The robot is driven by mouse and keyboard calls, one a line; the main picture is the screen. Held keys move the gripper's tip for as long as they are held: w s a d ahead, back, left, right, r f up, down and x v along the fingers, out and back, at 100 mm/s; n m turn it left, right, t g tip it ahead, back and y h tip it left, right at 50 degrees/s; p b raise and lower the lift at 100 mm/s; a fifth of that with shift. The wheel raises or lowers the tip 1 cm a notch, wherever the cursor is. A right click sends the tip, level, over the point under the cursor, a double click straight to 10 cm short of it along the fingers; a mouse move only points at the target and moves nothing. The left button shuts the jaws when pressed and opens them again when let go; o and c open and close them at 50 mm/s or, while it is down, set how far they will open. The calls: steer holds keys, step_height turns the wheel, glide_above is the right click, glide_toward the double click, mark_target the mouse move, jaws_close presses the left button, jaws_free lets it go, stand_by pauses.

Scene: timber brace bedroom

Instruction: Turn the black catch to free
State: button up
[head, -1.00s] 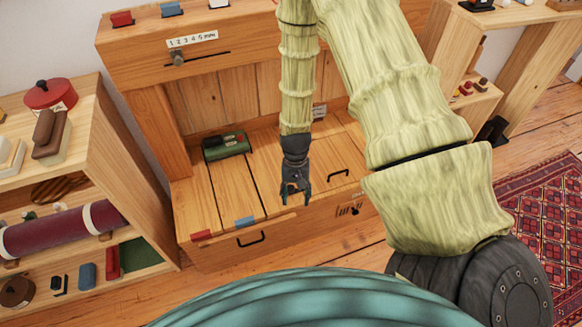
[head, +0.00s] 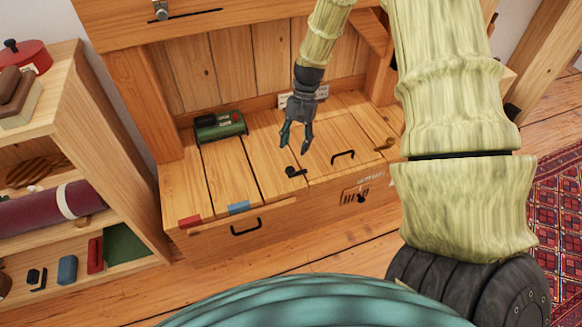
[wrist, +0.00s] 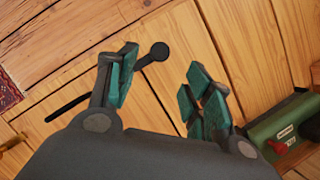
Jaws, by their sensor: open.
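The black catch (head: 296,172) lies on the wooden bench top, just left of a black bar handle (head: 343,155). In the wrist view the catch (wrist: 158,53) shows its round end and a short arm, partly hidden behind one finger. My gripper (head: 296,147) is open and empty, pointing down above and behind the catch in the head view. In the wrist view its teal fingers (wrist: 158,90) are spread, with bare planks between them. I cannot tell the exact height of the fingertips above the bench.
A green box-like device (head: 220,127) sits at the back left of the bench. Red (head: 190,221) and blue (head: 238,207) blocks lie at the front edge. A drawer handle (head: 246,227) and a small lever (head: 361,196) are on the front. An open shelf (head: 105,130) stands left.

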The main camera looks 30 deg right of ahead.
mark_target(290, 169)
steer(key=b+x, duration=0.2)
steer(key=x, duration=0.6)
steer(key=shift+s+f, duration=0.1)
steer(key=shift+f, duration=0.25)
steer(key=c, duration=1)
